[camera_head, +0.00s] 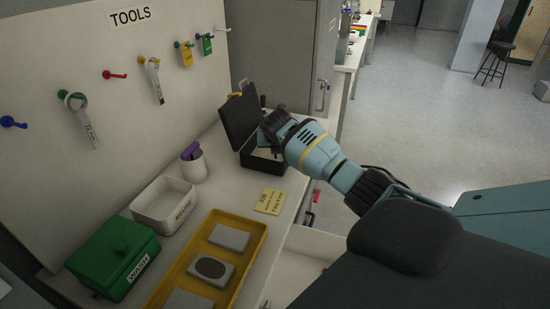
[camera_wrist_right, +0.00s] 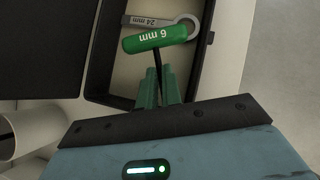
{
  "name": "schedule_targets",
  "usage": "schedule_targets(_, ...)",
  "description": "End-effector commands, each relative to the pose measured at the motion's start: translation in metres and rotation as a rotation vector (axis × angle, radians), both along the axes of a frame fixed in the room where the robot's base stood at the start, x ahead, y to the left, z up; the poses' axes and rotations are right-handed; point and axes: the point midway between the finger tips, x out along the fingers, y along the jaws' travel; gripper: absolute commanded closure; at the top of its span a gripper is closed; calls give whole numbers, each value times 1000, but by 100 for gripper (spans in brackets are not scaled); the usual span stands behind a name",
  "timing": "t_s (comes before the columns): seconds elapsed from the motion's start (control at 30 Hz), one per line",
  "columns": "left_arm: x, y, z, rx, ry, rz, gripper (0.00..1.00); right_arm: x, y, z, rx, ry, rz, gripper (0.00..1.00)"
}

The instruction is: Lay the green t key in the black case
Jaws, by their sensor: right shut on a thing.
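The black case (camera_head: 240,116) stands open on the bench, its lid raised on the left side. In the right wrist view the case rim (camera_wrist_right: 207,60) frames a pale interior, where a grey 24 mm wrench (camera_wrist_right: 146,20) lies. My right gripper (camera_wrist_right: 160,84) is shut on the dark shaft of the green t key (camera_wrist_right: 160,37), marked 6 mm. The green handle shows over the case opening; whether it touches anything inside I cannot tell. In the head view my right gripper (camera_head: 271,133) is above the case and hides the key. My left gripper is not in view.
A white cup (camera_head: 194,166) with a purple-handled item, a white bin (camera_head: 164,205), a green box (camera_head: 112,254) and a yellow tray (camera_head: 255,238) stand left and front of the case. A yellow job card (camera_head: 270,201) lies close by. Tools hang on the back board.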

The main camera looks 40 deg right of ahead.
Motion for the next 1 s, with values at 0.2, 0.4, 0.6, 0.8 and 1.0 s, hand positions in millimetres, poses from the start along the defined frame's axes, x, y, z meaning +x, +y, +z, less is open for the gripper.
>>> schedule_targets(0.2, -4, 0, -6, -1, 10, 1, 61, -1, 1, -32, 2, 5, 0, 100)
schedule_targets(0.4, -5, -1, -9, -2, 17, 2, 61, 0, 0, -49, 1, 2, 0, 100)
schedule_targets(0.6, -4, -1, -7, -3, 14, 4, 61, 0, 0, -48, 1, 1, 0, 100)
schedule_targets(0.8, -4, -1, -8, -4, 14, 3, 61, 0, 0, -51, 1, 2, -1, 87)
schedule_targets(1.0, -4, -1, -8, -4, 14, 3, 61, 0, 0, -51, 1, 1, 0, 84)
